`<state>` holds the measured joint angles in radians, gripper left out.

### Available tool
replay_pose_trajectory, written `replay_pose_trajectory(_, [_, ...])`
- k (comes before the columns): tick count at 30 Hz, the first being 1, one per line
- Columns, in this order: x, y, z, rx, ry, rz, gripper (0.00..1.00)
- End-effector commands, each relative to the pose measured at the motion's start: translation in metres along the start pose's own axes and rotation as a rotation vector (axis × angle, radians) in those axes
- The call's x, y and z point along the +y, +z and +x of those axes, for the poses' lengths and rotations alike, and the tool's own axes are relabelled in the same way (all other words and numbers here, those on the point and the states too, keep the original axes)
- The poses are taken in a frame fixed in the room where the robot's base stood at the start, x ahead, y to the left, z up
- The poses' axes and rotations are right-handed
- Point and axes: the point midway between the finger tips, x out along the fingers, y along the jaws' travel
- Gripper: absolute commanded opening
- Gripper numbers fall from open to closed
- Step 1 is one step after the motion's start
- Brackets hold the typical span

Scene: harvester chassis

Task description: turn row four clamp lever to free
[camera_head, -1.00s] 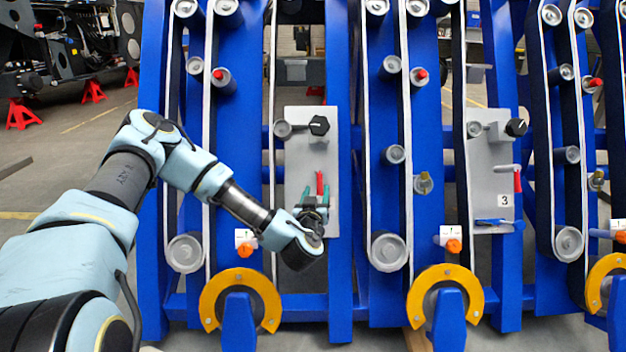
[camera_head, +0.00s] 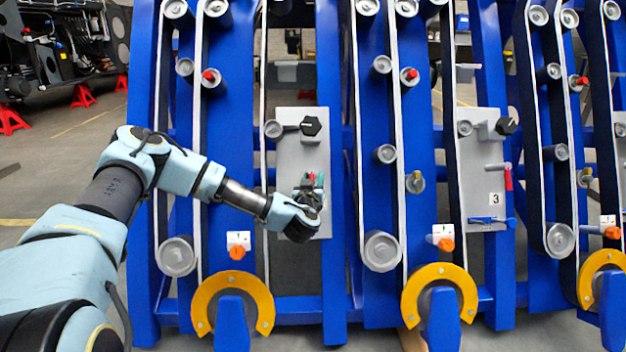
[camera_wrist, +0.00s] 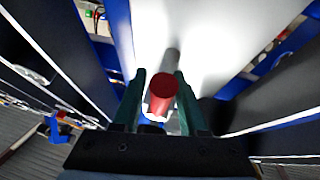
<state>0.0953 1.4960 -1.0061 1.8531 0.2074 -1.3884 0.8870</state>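The red clamp lever (camera_head: 311,176) is on a grey plate (camera_head: 296,152) fixed between blue frame uprights. In the head view my gripper covers most of it. In the wrist view its red handle (camera_wrist: 163,92) points towards me, with a grey shaft behind it. My gripper (camera_head: 311,184) is in front of the plate's lower part. In the wrist view the green fingers of my gripper (camera_wrist: 160,74) stand apart, one on each side of the red handle. Narrow gaps show between handle and fingers. Any number label on this plate is hidden.
A black knob (camera_head: 310,126) sits above the lever on the same plate. The plate to the right, marked 3, has its own red lever (camera_head: 508,178) and a blue lever (camera_head: 487,222). An orange knob (camera_head: 237,252) and yellow guard (camera_head: 233,284) are lower left.

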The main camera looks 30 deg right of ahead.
Motion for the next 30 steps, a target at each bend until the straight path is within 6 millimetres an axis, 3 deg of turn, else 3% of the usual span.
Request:
replay_pose_trajectory(1, [0.0000,0.0000,-0.0001,0.000,0.000,0.000,0.35])
replay_pose_trajectory(11, [0.0000,0.0000,-0.0002,0.000,0.000,0.000,0.00])
replay_pose_trajectory(30, [0.0000,0.0001,-0.0003,0.000,0.000,0.000,0.00])
